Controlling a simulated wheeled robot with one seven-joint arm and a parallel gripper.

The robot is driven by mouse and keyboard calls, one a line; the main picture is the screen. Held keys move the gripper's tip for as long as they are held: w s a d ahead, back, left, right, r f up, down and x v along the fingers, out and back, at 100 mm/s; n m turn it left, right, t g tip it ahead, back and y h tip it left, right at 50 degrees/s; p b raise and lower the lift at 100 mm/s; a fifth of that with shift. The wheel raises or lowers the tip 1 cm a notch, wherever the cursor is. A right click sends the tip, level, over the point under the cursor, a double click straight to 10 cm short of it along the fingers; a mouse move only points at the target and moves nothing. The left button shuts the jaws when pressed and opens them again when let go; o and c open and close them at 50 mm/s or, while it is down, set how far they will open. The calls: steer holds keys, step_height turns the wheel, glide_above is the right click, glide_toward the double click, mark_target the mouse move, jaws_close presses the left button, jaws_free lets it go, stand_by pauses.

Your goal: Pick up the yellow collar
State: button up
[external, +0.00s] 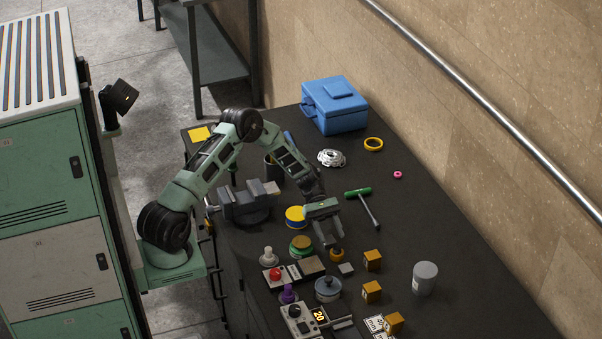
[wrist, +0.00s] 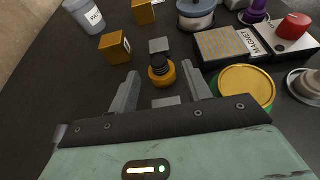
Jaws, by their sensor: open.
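A small yellow-orange collar-like piece with a black ribbed top (wrist: 160,72) stands upright on the dark table in the wrist view. It also shows in the external view (external: 337,255), just below my gripper (external: 325,232). In the wrist view my gripper (wrist: 160,82) is open, its two fingertips apart on either side of this piece's near side. I see no contact, and the height gap is hard to judge. I cannot tell for certain which of the two is the named collar.
A green-and-yellow disc (wrist: 245,86) lies close to the right finger. A wooden cube (wrist: 115,46) and small grey block (wrist: 160,45) stand beyond the piece.

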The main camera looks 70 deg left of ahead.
mark_target(338, 247)
steer(key=shift+p+x, duration=0.45)
steer(key=shift+x, duration=1.25)
steer(key=shift+w, duration=0.1)
jaws_close()
steer(key=shift+r, duration=0.15)
